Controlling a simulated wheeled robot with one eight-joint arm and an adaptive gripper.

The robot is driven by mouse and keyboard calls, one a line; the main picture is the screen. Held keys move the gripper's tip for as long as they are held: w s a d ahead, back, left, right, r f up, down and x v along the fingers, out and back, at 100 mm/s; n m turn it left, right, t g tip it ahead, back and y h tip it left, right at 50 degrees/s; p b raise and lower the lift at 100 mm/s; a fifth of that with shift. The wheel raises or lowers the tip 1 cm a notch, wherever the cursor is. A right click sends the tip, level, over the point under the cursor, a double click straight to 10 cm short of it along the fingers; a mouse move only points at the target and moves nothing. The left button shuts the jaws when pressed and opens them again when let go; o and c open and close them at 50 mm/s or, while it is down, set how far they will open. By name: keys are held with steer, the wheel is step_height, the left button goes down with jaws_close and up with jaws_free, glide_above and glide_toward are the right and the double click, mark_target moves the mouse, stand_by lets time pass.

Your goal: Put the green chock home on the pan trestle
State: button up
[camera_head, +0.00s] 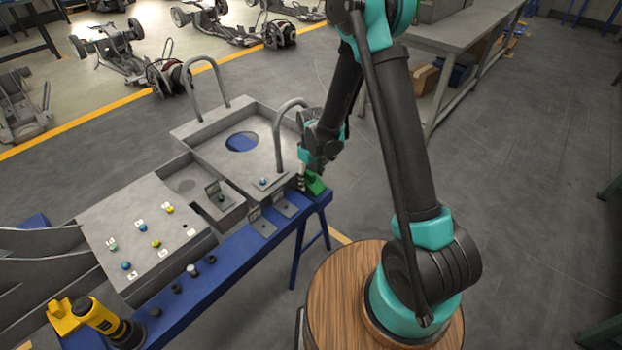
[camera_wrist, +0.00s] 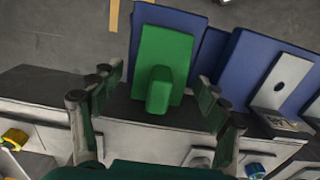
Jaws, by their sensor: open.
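The green chock (camera_head: 316,185) is at the right end of the blue trestle (camera_head: 225,273), against the corner of the grey pan (camera_head: 265,130). In the wrist view the green chock (camera_wrist: 165,55) is a flat plate with a raised block at its near end. It lies over a blue surface (camera_wrist: 148,12). My gripper (camera_head: 305,180) is low over that end of the trestle. In the wrist view my gripper (camera_wrist: 160,88) is open, with a finger on each side of the raised block and gaps between. The chock's underside is hidden.
Grey plates (camera_head: 263,227) stand along the trestle's front. A panel with coloured knobs (camera_head: 145,240) lies left of the pan. Two hoop handles (camera_head: 205,75) rise from the pan. A yellow-and-black tool (camera_head: 100,318) is at the near left.

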step_height(320, 180, up, 12)
steer(key=shift+f, duration=0.15)
stand_by(0.3)
stand_by(0.4)
steer(key=s+d+r+m+t, duration=0.1)
steer(key=s+d+r+m, duration=0.15)
steer(key=d, duration=0.35)
steer(key=s+d+r+m+t, duration=0.1)
steer(key=s+d+r+m, duration=0.2)
steer(key=d, duration=0.4)
steer(key=s+d+f+m+t, duration=0.1)
steer(key=s+d+m, duration=0.4)
steer(key=s+d, duration=0.5)
steer(key=shift+s+d+t, duration=0.35)
steer(key=shift+s+t, duration=0.25)
steer(key=shift+s, duration=1.25)
steer(key=shift+f, duration=0.1)
